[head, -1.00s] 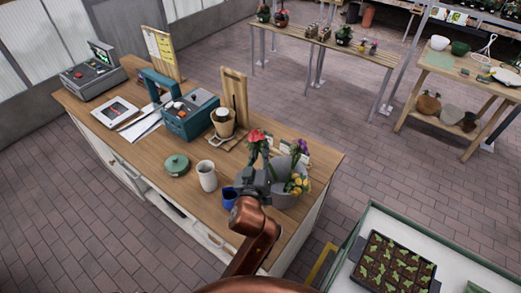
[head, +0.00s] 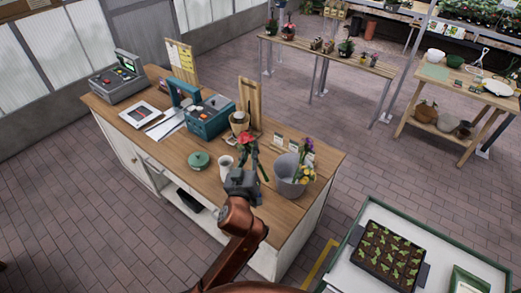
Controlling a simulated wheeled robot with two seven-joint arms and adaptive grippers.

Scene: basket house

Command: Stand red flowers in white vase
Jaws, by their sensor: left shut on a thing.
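The red flowers (head: 246,138) are in my left gripper (head: 250,164), which is shut on their stems. The blooms point up, just above and to the right of the white vase in the picture. The white vase (head: 225,166) stands upright on the wooden counter (head: 160,132); my gripper partly hides it. The flowers are outside the vase; their exact height over the counter is hard to tell. My right gripper is not in view.
A grey bucket (head: 290,178) with yellow and purple flowers (head: 304,168) stands to the right. A green lidded pot (head: 199,160) is left of the vase. A teal scale (head: 208,118) and a wooden board (head: 248,98) stand behind.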

